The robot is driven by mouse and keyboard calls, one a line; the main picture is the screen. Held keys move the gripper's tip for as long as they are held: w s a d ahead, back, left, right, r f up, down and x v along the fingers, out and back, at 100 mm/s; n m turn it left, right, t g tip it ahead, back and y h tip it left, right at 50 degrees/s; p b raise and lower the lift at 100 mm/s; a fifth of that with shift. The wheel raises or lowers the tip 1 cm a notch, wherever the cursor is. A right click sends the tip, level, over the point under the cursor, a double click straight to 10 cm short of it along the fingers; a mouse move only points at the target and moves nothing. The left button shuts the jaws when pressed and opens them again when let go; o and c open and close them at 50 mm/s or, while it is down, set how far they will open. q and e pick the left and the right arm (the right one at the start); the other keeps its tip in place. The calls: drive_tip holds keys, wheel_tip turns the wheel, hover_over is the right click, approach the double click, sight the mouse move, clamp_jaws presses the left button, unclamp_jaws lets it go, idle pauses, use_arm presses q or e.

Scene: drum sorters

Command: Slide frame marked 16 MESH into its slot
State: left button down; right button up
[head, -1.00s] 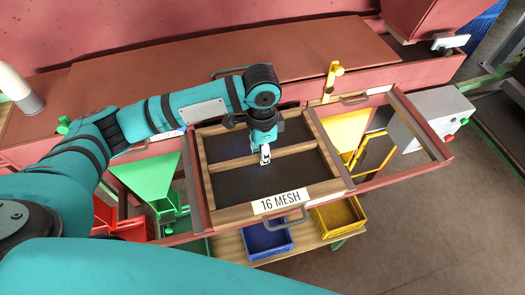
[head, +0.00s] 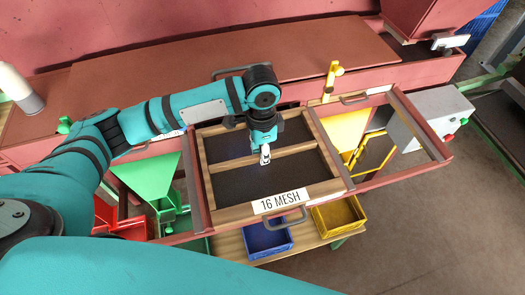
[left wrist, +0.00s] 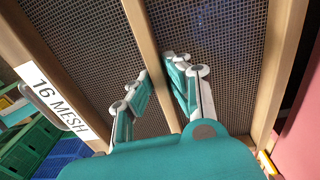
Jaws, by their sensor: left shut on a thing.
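The frame marked 16 MESH (head: 235,214) has a wooden border, a wooden middle bar and dark mesh. It lies flat between two reddish rails, its labelled front edge and grey handle (head: 288,222) towards me. My left gripper (head: 265,157) reaches down over it and is shut on the middle bar. In the left wrist view, the fingers (left wrist: 160,85) sit on either side of the frame's middle bar (left wrist: 148,40), and the label (left wrist: 52,100) shows at the left. The frame's far edge is partly hidden by my left arm. My right gripper is not in view.
The reddish sorter body (head: 200,75) stands behind the frame. Green (head: 160,182) and yellow (head: 345,132) chutes flank it. Blue (head: 267,238) and yellow (head: 338,214) bins stand below. A grey control box (head: 432,112) is at the right.

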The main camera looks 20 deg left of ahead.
use_arm(q)
drive_tip(key=shift+f, duration=1.2)
drive_tip(key=c, duration=1.2)
unclamp_jaws()
drive_tip(key=shift+c, duration=0.2)
drive_tip(key=shift+f, duration=0.1)
drive_tip(key=r, duration=1.2)
drive_tip(key=shift+w+a, duration=0.15)
drive_tip(key=shift+w, duration=0.05)
drive_tip(key=shift+s, duration=0.1)
